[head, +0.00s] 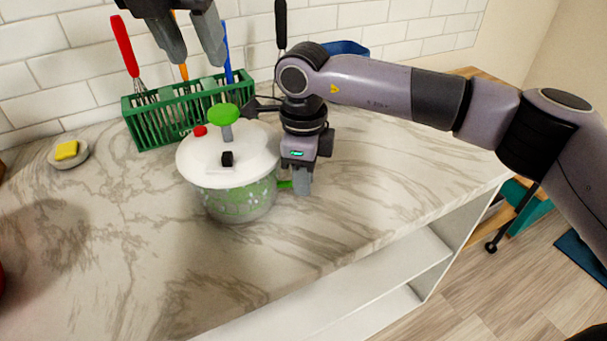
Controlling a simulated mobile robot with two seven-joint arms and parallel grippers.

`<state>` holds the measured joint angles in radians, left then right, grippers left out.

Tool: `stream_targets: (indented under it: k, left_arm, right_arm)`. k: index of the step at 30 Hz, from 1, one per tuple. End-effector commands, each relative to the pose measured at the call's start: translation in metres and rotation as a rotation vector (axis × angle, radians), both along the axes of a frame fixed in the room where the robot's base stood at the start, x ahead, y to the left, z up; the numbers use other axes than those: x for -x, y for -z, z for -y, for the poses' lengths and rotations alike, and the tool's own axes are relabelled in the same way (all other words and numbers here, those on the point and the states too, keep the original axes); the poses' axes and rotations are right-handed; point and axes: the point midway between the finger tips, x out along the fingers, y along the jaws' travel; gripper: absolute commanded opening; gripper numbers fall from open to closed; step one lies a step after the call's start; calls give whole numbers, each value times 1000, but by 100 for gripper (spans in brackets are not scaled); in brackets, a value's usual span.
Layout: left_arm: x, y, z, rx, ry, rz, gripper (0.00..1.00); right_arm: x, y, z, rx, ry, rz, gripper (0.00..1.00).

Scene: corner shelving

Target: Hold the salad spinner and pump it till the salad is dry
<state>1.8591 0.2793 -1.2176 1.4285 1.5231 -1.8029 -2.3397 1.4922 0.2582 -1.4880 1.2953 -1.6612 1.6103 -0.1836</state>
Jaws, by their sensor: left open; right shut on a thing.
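The salad spinner (236,203) stands upright on the marble counter. It has a white lid (255,146), a clear bowl with a green pattern, and a green pump knob (223,113) raised on a grey stem. My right gripper (301,185) is at the spinner's right side, shut on its green side handle (284,184), which it partly hides. My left gripper (190,50) hangs at the top of the view, above and left of the knob. Its fingers are apart, empty and not touching the knob. Salad inside the bowl cannot be made out.
A green rack (160,122) with several utensils stands behind the spinner against the tiled wall. A yellow sponge (66,150) lies on a small dish (82,157) at the left. The counter (130,260) in front is clear; its front edge drops to open shelving (380,275).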

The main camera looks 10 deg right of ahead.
Motion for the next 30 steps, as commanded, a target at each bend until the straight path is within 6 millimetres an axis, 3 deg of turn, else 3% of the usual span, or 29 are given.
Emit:
stream_targets:
  k: [9, 11, 13, 14, 20, 30]
  left_arm:
    - [0, 0, 0, 0, 0, 0, 43]
    - [0, 0, 0, 0, -1, 0, 26]
    - [0, 0, 0, 5, -11, -2, 4]
    - [0, 0, 0, 8, -21, -3, 0]
    - [-3, 0, 1, 81, -198, -29, 0]
    - [-10, 1, 4, 288, -715, -112, 0]
  right_arm:
    - [0, 0, 0, 0, 1, -1, 0]
    - [0, 0, 0, 0, 1, -1, 0]
    - [0, 0, 0, 0, 1, -1, 0]
    - [0, 0, 0, 0, 1, -1, 0]
    - [0, 0, 0, 0, 1, -1, 0]
    - [0, 0, 0, 0, 1, -1, 0]
